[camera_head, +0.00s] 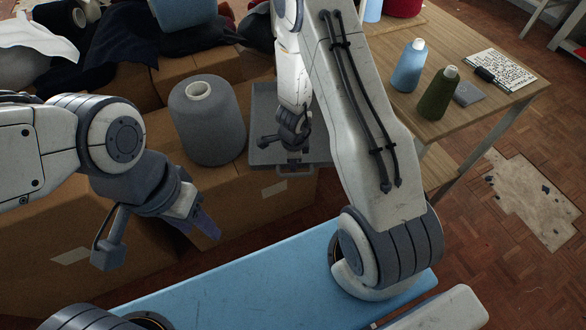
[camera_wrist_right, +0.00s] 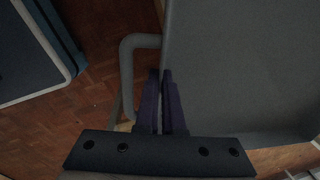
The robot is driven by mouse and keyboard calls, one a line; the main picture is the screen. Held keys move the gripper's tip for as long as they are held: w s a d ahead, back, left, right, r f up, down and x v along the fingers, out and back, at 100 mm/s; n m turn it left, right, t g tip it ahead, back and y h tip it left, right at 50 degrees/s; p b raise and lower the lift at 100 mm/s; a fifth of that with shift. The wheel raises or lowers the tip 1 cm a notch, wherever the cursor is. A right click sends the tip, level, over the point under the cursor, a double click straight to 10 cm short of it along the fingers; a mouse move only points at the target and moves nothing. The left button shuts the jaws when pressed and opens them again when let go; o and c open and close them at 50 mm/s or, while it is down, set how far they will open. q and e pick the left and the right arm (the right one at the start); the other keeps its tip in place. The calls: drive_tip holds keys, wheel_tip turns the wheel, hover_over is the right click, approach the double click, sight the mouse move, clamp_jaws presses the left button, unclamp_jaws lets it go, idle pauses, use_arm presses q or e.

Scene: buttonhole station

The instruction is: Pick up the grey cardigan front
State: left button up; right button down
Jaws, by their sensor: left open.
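A shallow grey tray (camera_head: 262,100) sits on the cardboard boxes, with a handle on its near side. No separate knitted piece can be made out; my right arm hides part of the tray. My right gripper (camera_head: 292,150) points down at the tray's near edge. In the right wrist view its two dark fingers (camera_wrist_right: 166,76) are together with nothing visible between them, beside the tray's handle (camera_wrist_right: 127,65) and over the edge of the plain grey tray surface (camera_wrist_right: 245,70). My left gripper (camera_head: 205,224) is open and empty, low in front of the boxes.
A large grey yarn cone (camera_head: 207,125) stands on the boxes (camera_head: 265,205) left of the tray. A light blue board (camera_head: 235,275) lies in front. The wooden table (camera_head: 440,50) at the right holds blue and green cones. Dark cloth lies at back left.

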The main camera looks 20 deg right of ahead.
drive_tip(key=shift+f, duration=0.15)
drive_tip(key=c, duration=1.4)
unclamp_jaws()
drive_tip(key=o, duration=0.4)
drive_tip(key=shift+c, duration=0.2)
